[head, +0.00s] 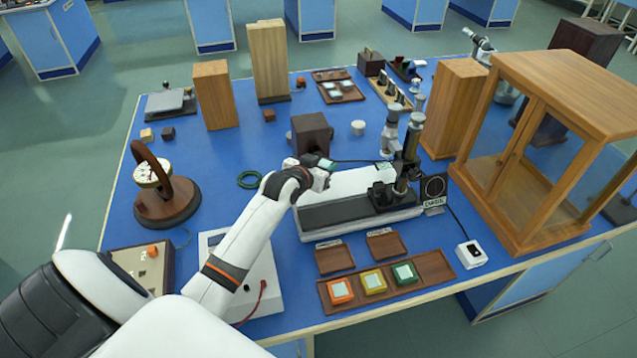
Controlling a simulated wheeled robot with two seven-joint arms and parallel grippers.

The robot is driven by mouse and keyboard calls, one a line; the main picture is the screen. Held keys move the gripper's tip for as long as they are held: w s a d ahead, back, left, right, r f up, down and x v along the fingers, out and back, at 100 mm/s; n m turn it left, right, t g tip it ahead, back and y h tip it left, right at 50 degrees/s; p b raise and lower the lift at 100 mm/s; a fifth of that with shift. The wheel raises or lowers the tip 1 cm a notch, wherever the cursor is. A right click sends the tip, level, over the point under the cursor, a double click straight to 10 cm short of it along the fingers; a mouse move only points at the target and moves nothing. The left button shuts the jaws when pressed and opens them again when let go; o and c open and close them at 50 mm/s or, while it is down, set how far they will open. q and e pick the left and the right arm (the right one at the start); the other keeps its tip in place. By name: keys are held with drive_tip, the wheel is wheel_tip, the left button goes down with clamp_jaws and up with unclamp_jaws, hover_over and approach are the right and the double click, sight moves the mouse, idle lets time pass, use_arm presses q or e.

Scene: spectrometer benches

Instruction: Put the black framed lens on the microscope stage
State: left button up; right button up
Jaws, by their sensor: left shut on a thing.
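My left gripper (322,178) reaches in over the bench's middle and is shut on a small dark-framed piece with a pale teal face, which looks like the black framed lens (326,163). Much of the lens is hidden by the gripper. The microscope (408,150), dark with a silver upper tube, stands to the right of the gripper, on or beside a long white and black base (345,211). Its stage is small and dark, and I cannot make it out clearly. The gripper and lens are apart from the microscope, to its left. My right gripper is not in view.
A brown tray (428,291) in front holds orange, yellow and green framed lenses. Two small empty brown trays (335,259) lie behind it. A dark box (311,134) stands behind the gripper. A black sign (433,190) and a wooden glass-fronted cabinet (520,205) stand right of the microscope.

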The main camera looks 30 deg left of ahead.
use_arm(q)
wheel_tip(320, 180, down, 6)
drive_tip(key=shift+f, duration=0.25)
drive_tip(key=shift+f, duration=0.1)
drive_tip(key=o, duration=1)
drive_tip(key=shift+s, duration=0.1)
drive_tip(key=v, duration=1.2)
